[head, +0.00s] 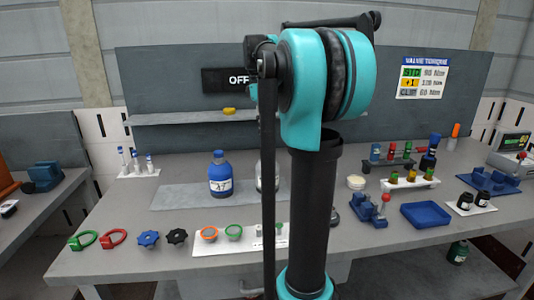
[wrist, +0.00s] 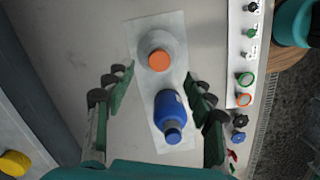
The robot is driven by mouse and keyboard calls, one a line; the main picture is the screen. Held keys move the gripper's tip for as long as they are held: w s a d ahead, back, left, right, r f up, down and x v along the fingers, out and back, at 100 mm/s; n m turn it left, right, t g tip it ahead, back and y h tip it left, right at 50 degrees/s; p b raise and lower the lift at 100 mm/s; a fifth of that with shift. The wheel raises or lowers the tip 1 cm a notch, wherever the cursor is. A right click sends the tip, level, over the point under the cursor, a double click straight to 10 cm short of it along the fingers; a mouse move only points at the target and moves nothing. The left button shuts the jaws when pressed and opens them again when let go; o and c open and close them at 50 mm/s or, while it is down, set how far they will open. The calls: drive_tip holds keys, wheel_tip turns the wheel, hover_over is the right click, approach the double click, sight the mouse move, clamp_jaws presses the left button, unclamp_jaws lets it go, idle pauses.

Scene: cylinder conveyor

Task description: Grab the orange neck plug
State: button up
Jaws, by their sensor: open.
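The orange neck plug (wrist: 159,61) shows in the wrist view as a round orange disc on top of a pale grey cylinder (wrist: 142,47). In the head view my arm hides the plug and most of this cylinder (head: 262,178). My gripper (wrist: 157,76) is open and empty. In the wrist picture the plug lies between and slightly beyond the fingertips; the height gap cannot be told. A blue bottle (wrist: 170,107) stands beside the cylinder and appears between the fingers. It also shows in the head view (head: 220,178).
Both stand on a grey mat (head: 180,197). A white strip (wrist: 235,70) holds an orange ring (wrist: 245,99), a green ring (wrist: 246,79) and small plugs. Blue (head: 148,239) and black (head: 177,236) knobs lie nearby. A shelf (head: 180,118) with a yellow item (head: 229,111) is behind.

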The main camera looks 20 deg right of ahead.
sight(267, 149)
drive_tip(key=shift+s+d+f, duration=0.1)
drive_tip(key=shift+f, duration=1.55)
drive_tip(key=shift+d+f, duration=0.1)
drive_tip(key=shift+f, duration=1.5)
drive_tip(key=shift+c, duration=0.5)
drive_tip(key=c, duration=0.8)
